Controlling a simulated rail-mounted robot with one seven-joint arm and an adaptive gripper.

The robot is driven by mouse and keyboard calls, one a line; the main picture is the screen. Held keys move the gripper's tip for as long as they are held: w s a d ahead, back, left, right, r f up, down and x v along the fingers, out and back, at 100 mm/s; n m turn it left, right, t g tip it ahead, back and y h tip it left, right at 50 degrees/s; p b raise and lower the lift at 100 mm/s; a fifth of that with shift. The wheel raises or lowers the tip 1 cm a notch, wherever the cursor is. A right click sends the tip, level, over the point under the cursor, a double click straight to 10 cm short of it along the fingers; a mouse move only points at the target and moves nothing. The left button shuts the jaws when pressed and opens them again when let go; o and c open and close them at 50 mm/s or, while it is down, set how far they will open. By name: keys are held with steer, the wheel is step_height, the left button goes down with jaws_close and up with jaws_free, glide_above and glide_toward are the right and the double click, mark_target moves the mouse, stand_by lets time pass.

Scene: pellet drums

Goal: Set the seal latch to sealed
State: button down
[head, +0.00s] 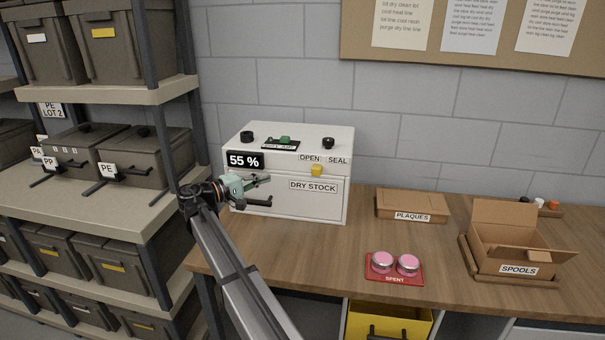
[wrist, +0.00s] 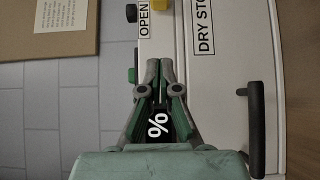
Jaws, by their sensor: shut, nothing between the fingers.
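The white dry-stock cabinet (head: 268,203) stands on the wooden bench against the wall. Its seal latch is a small yellow knob (head: 316,170) on the front face, below the OPEN and SEAL labels and closer to OPEN. In the wrist view the yellow knob (wrist: 158,4) is cut off at the top edge, near the OPEN label. My gripper (head: 264,180) is shut and empty, in front of the cabinet, left of the latch and apart from it.
A black handle (head: 258,202) sticks out from the cabinet front below my gripper. A green control (head: 285,140) and dark knobs are on the cabinet top. A shelf rack (head: 165,95) with bins stands left. The bench holds a red SPENT tray (head: 395,280) and a SPOOLS box (head: 510,255).

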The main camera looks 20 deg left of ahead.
mark_target(320, 173)
steer(key=p+x, duration=0.3)
steer(key=x, duration=0.7)
steer(key=shift+w+d+p, duration=0.15)
steer(key=shift+p, duration=0.15)
steer(key=shift+w+d+f+p, duration=0.15)
steer(key=shift+d+p, duration=0.2)
steer(key=shift+d, duration=0.6)
steer(key=shift+w+d+r+p, duration=0.1)
steer(key=shift+d+p, duration=0.25)
steer(key=shift+d, duration=0.6)
steer(key=d+b, duration=0.2)
steer(key=d, duration=0.1)
steer(key=d+b, duration=0.1)
steer(key=d, duration=0.1)
steer(key=shift+w+d+f, duration=0.1)
steer(key=shift+w+f, duration=0.15)
steer(key=shift+w, duration=0.1)
steer(key=shift+r, duration=0.2)
steer(key=shift+d, duration=0.1)
